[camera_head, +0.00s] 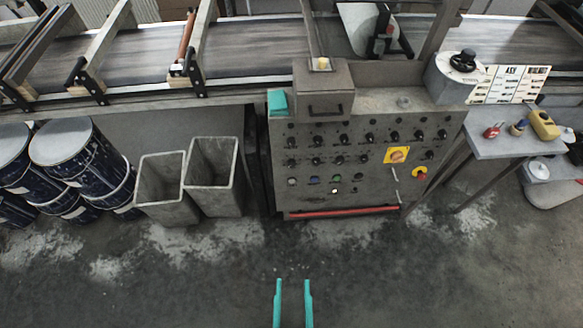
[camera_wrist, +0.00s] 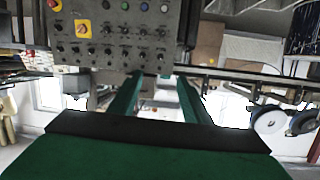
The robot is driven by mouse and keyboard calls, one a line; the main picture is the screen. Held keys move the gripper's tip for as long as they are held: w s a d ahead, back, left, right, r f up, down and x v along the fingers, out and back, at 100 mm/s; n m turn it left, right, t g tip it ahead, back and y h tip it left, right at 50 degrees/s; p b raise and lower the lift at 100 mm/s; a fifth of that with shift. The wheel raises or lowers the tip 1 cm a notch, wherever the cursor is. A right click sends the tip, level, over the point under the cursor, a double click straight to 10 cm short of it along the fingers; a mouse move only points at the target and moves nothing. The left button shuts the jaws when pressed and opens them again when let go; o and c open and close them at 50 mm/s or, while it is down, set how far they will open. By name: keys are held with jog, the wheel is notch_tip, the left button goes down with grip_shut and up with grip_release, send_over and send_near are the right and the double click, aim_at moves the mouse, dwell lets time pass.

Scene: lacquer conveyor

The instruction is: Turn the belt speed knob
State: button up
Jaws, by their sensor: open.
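A grey control panel (camera_head: 300,190) stands upright in the middle of the head view. It carries rows of small black knobs (camera_head: 343,139), and I cannot tell which one is the belt speed knob. A larger rotary switch on a yellow plate (camera_head: 397,155) and a red stop button on yellow (camera_head: 420,173) are at its right. The panel appears upside down in the wrist view (camera_wrist: 150,52). My gripper (camera_head: 293,284) has two teal fingers, parted and empty, low in front of the panel and apart from it. The fingers also show in the wrist view (camera_wrist: 155,90).
A red bar (camera_head: 345,211) runs along the panel's lower edge. Two grey bins (camera_head: 213,170) and several blue drums (camera_head: 80,155) stand left. A side table (camera_head: 500,143) with small items stands right. The conveyor (camera_head: 250,45) runs behind. The floor in front is clear.

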jog(key=w+d+f+m, duration=0.1)
jog(key=w+f+m, duration=0.1)
jog(key=w+f, duration=0.45)
jog(key=m+y, duration=0.1)
jog(key=m, duration=0.4)
send_near(291, 165)
jog(key=shift+g, duration=0.3)
jog(key=x, duration=0.7)
jog(key=shift+d+r, duration=0.15)
jog(key=shift+r, duration=0.1)
jog(key=shift+w+d+f, duration=0.1)
jog(key=shift+w, duration=0.35)
jog(key=shift+a+f+y, duration=0.1)
jog(key=shift+a+y, duration=0.15)
jog(key=shift+y, duration=0.05)
